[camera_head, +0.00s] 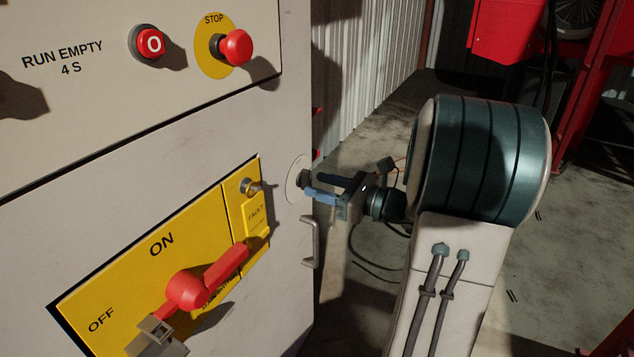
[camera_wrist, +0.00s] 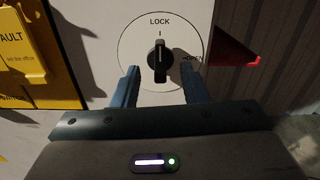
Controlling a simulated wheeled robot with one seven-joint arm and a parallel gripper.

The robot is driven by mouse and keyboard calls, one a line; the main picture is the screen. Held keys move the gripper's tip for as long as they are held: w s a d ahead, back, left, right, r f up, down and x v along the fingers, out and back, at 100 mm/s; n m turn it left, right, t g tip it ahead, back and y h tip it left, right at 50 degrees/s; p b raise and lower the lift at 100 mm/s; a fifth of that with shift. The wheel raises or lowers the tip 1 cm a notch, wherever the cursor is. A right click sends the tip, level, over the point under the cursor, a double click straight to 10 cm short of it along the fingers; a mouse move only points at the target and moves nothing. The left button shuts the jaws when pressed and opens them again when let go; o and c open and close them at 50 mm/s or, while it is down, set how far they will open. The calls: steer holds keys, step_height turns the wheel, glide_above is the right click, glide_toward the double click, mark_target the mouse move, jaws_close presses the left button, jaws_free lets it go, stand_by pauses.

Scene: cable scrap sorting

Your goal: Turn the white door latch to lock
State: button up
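The white door latch is a round white plate (camera_wrist: 132,45) with a black knob (camera_wrist: 159,62) at its centre. In the wrist view the knob stands upright, its light mark pointing up at the word LOCK. A second, partly shadowed label sits to the right. My gripper (camera_wrist: 159,76) is open, with one blue finger on each side of the knob's lower part and visible gaps to it. In the head view the plate (camera_head: 294,180) is on the cabinet's right edge, and my gripper (camera_head: 322,187) reaches it from the right, partly hiding the knob.
A yellow switch panel (camera_head: 120,265) with a red handle (camera_head: 190,289) is left of the latch. A grey door handle (camera_head: 313,242) sits just below it. Red STOP button (camera_head: 237,48) and another red button (camera_head: 154,44) are above.

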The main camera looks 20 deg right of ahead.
steer(key=shift+p+v, duration=0.5)
steer(key=shift+v, duration=2.05)
